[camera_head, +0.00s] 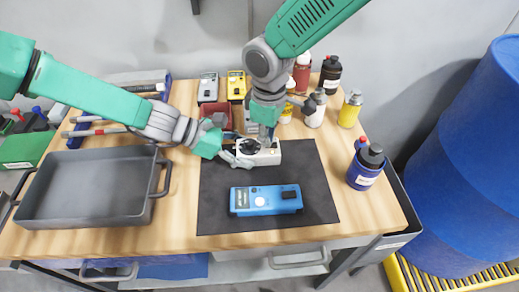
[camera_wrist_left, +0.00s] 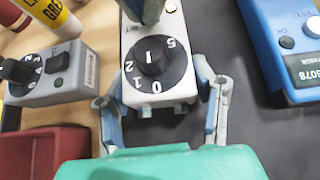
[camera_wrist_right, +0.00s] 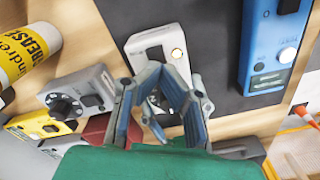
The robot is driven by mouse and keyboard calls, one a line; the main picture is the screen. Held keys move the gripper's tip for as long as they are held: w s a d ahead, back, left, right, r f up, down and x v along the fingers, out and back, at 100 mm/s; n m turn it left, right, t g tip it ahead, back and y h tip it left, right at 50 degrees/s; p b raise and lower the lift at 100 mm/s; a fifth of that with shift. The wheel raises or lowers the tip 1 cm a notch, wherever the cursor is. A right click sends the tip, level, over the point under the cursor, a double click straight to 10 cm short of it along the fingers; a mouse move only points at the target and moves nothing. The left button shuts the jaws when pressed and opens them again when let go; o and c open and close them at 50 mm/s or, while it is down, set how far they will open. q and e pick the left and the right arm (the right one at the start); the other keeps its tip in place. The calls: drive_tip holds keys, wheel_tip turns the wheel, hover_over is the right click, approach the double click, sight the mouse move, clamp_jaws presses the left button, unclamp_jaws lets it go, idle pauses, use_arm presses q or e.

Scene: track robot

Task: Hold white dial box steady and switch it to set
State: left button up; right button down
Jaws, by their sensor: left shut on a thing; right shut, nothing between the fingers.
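The white dial box (camera_head: 274,155) lies on the black mat (camera_head: 215,205). In the left wrist view the box (camera_wrist_left: 172,25) shows a black knob on a dial numbered 0 to 5. My left gripper (camera_head: 236,157) is shut on the box's dial end, one finger on each side (camera_wrist_left: 162,108). My right gripper (camera_head: 267,138) is shut and empty, pointing down over the box. In the right wrist view its fingertips (camera_wrist_right: 160,72) are at the box (camera_wrist_right: 150,42), beside a small lit orange button. The fingers hide part of the top; I cannot tell whether they touch it.
A blue meter (camera_head: 265,200) lies on the mat in front. Bottles (camera_head: 330,73) stand at the back right. A grey tray (camera_head: 90,190) is at left.

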use_arm(q)
drive_tip(key=shift+f, duration=0.1)
use_arm(e)
drive_tip(key=shift+f, duration=0.2)
drive_tip(key=shift+r, duration=3.1)
use_arm(q)
drive_tip(key=o, duration=1.6)
